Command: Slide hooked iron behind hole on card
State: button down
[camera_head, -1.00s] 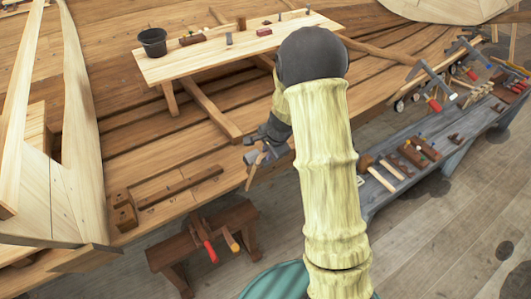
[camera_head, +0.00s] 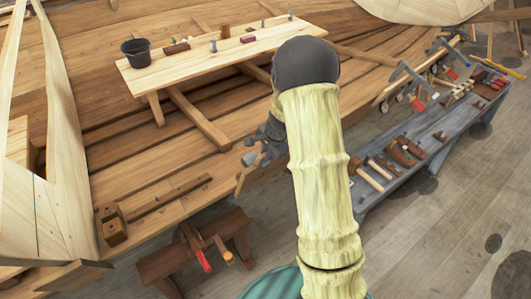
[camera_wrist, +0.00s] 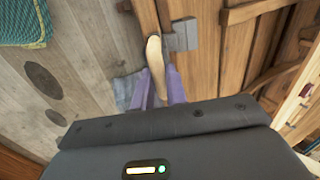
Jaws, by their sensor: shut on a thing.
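My gripper (camera_wrist: 159,84) is shut on a hammer-like tool with a pale wooden handle (camera_wrist: 155,54) and a grey metal head (camera_wrist: 181,37). In the head view my gripper (camera_head: 262,147) is below my bent arm, left of it, and holds the tool near the boat's planked side. The tool's grey head (camera_head: 251,158) shows there in part. I cannot make out a hooked iron or a card with a hole in these views.
A plank table (camera_head: 210,66) with a black bucket (camera_head: 136,52) and small tools stands inside the hull. A grey bench (camera_head: 425,140) with several tools is at right. A small brown trestle (camera_head: 165,264) holds red- and orange-handled tools. Open floor (camera_head: 440,240) is at lower right.

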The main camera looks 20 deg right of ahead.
jog(key=shift+d, duration=0.15)
jog(key=shift+w+d, duration=0.35)
jog(key=shift+d, duration=0.5)
jog(key=shift+w+d, duration=0.3)
jog(key=shift+d, duration=0.5)
jog(key=shift+w+d, duration=0.35)
jog(key=shift+d, duration=0.5)
jog(key=shift+w+d+p, duration=0.15)
jog(key=shift+w+d, duration=0.15)
jog(key=shift+d, duration=0.55)
jog(key=shift+w+d+p, duration=0.15)
jog(key=shift+w+d, duration=0.2)
jog(key=shift+d, duration=0.55)
jog(key=shift+w+d+p, duration=0.15)
jog(key=shift+w+d, duration=0.15)
jog(key=shift+d, duration=0.55)
jog(key=shift+w+d+p, duration=0.15)
jog(key=shift+w+d, duration=0.15)
jog(key=shift+d, duration=0.55)
jog(key=shift+w+d+p, duration=0.15)
jog(key=shift+w+d, duration=0.2)
jog(key=shift+d, duration=0.5)
jog(key=shift+w+d+p, duration=0.15)
jog(key=shift+w+d, duration=0.15)
jog(key=shift+d, duration=0.55)
jog(key=shift+d+r, duration=0.1)
